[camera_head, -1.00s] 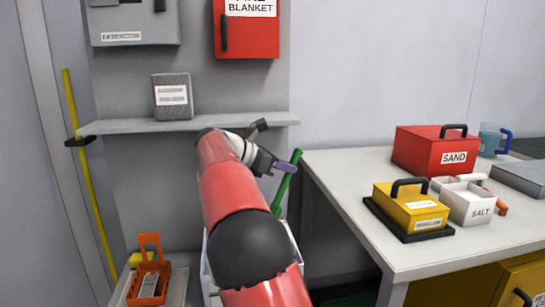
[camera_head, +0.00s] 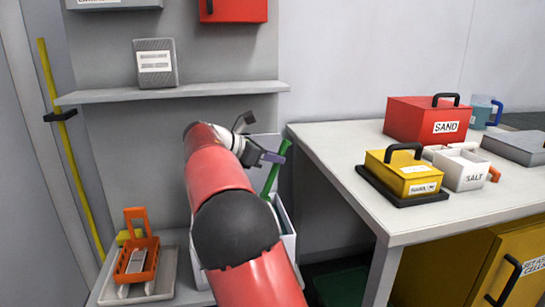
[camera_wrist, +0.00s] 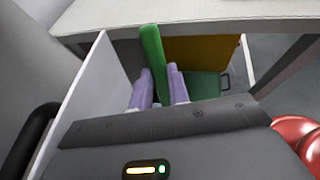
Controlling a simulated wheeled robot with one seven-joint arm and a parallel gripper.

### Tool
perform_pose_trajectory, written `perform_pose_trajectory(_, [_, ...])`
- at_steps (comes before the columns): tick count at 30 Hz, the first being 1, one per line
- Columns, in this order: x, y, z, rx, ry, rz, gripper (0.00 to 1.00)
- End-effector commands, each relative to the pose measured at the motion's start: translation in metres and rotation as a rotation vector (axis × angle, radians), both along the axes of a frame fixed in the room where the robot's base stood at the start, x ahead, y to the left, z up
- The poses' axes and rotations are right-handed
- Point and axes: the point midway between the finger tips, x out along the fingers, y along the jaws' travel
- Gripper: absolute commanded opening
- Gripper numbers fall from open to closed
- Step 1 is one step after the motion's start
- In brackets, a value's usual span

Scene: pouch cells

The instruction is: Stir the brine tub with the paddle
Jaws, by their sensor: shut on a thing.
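My gripper (camera_head: 272,157) is shut on the green paddle (camera_head: 273,174), with its purple fingers around the shaft. The paddle is slightly tilted, its top leaning right. In the wrist view, the paddle (camera_wrist: 153,50) stands between the purple fingers (camera_wrist: 158,92). The white tub (camera_head: 289,245) is below, beside the table and partly behind my red arm. In the wrist view, a white wall (camera_wrist: 75,95) stands left of the fingers.
The white table (camera_head: 350,165) is close on the right, with a red SAND box (camera_head: 415,122), a yellow box (camera_head: 402,177) and a white SALT box (camera_head: 465,172). A grey shelf (camera_head: 180,93) is behind. An orange carrier (camera_head: 137,258) stands on a tray at lower left.

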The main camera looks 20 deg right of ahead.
Motion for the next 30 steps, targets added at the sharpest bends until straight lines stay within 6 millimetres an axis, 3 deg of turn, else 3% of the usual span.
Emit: perform_pose_trajectory(30, [0.000,0.000,-0.100,-0.001,0.001,0.000,0.00])
